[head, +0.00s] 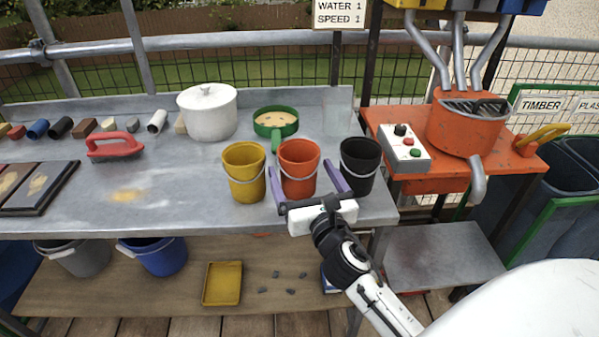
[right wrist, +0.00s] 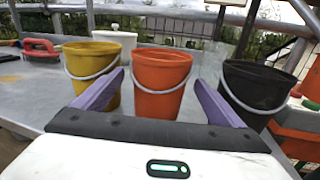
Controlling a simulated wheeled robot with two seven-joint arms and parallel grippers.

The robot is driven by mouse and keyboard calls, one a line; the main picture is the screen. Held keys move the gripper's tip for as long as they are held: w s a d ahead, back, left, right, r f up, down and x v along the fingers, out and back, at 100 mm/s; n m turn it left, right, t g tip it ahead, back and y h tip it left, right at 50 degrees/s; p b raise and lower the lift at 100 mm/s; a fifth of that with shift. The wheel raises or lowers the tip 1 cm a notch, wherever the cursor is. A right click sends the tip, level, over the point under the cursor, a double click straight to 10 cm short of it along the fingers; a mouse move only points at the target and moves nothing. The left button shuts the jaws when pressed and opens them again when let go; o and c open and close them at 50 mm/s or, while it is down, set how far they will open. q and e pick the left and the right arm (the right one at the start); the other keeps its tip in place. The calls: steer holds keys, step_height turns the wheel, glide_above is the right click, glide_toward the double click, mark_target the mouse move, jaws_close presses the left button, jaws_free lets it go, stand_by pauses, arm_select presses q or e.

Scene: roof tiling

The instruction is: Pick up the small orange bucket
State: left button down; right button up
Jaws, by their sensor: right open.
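The small orange bucket (head: 298,163) stands upright on the metal table, between a yellow bucket and a black bucket. It has a pale handle hanging across its front. My right gripper (head: 308,185) is open with its two purple fingers at the near left and right sides of the orange bucket. In the right wrist view the orange bucket (right wrist: 161,80) sits centred between and beyond the open fingers (right wrist: 153,92). I cannot tell whether the fingers touch it. My left gripper is not in view.
The yellow bucket (head: 244,170) and the black bucket (head: 359,163) stand close on either side. Behind are a green pan (head: 275,124) and a white pot (head: 208,112). An orange bench (head: 440,182) with a control box (head: 403,150) stands right.

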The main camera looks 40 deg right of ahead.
mark_target(294, 155)
steer(key=x, duration=0.3)
steer(key=shift+w+d+f, duration=0.1)
steer(key=shift+w+f, duration=0.05)
steer(key=shift+w, duration=0.2)
steer(key=c, duration=1.1)
